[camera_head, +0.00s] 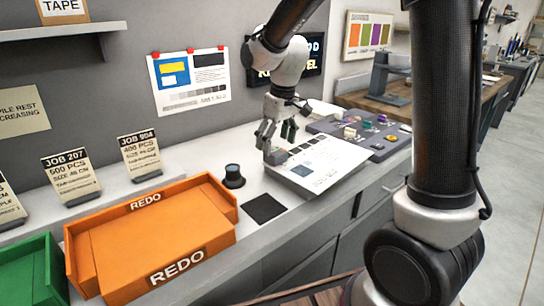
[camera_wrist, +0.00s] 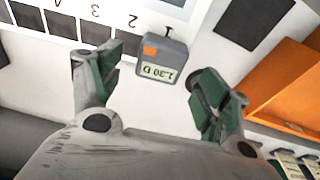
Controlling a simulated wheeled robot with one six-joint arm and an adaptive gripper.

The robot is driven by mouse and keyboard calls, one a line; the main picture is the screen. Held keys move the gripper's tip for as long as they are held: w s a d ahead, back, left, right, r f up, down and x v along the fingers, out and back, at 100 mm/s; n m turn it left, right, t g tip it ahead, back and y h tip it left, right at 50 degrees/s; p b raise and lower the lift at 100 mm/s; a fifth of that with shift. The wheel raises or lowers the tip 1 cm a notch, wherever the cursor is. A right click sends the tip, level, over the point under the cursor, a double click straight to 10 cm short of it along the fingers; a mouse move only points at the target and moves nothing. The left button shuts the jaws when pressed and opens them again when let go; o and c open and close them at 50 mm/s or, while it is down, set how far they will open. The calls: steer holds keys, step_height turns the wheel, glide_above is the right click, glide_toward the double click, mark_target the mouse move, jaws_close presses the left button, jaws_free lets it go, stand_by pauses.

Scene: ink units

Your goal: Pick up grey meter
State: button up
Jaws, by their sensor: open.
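The grey meter (camera_wrist: 173,57) shows in the wrist view, a small block with an orange button and a display that reads upside down. In the head view my gripper (camera_head: 277,138) points down over the left end of the white sheet (camera_head: 330,158). The meter is mostly hidden there near the fingertips.
A black cylinder (camera_head: 233,176) and a dark square pad (camera_head: 263,208) sit left of the sheet. An orange REDO tray (camera_head: 215,222) and a green tray (camera_head: 22,270) stand further left. A grey board with coloured knobs (camera_head: 388,146) lies right of the sheet.

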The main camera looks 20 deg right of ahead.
mark_target(276, 150)
step_height(276, 150, down, 4)
steer(key=shift+w+a+f, duration=0.1)
steer(key=shift+w, duration=0.05)
steer(key=c, duration=1.2)
